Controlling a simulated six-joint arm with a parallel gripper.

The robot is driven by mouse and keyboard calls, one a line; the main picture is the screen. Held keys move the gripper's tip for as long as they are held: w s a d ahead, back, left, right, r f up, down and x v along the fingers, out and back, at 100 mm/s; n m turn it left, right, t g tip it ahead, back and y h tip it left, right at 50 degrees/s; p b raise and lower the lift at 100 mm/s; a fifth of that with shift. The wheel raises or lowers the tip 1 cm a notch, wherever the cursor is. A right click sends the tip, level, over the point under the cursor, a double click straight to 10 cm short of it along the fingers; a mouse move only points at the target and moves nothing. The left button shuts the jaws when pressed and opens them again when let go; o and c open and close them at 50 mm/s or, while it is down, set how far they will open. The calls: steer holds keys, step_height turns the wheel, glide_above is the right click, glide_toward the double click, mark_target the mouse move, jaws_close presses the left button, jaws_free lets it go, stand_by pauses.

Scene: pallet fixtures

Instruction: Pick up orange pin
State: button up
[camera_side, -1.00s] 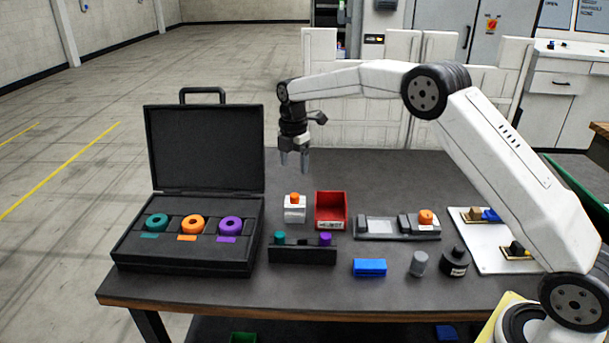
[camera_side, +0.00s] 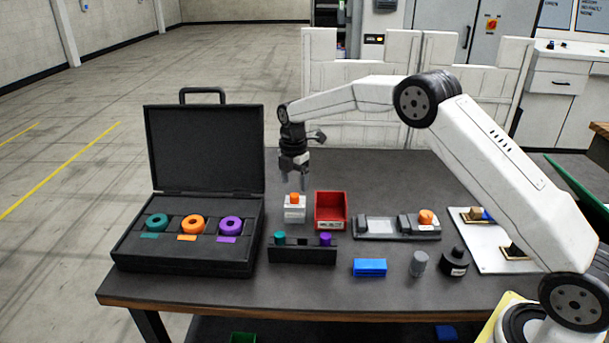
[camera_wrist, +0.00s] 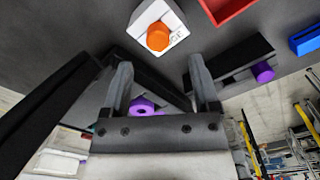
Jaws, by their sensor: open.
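The orange pin (camera_side: 295,198) stands upright in a small white block (camera_side: 294,213) on the table. In the wrist view the orange pin (camera_wrist: 158,37) and white block (camera_wrist: 170,18) show near the top, ahead of my fingers. My gripper (camera_side: 294,182) is above and just behind the pin in the side view, pointing down. In the wrist view my gripper (camera_wrist: 160,85) shows its two fingers apart with nothing held between them. I cannot tell the exact gap between fingertips and pin.
A red bin (camera_side: 331,225) stands right of the block. A black holder (camera_side: 303,256) with a teal pin (camera_side: 280,238) and a purple pin (camera_side: 325,239) stands in front. An open black case (camera_side: 185,265) with colored rings is on the left. A grey fixture (camera_side: 377,234) sits right.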

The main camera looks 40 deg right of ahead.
mark_target(294, 195)
steer(key=shift+w+d+f, duration=0.1)
steer(key=shift+w+f, duration=0.05)
steer(key=shift+f, duration=2)
jaws_close()
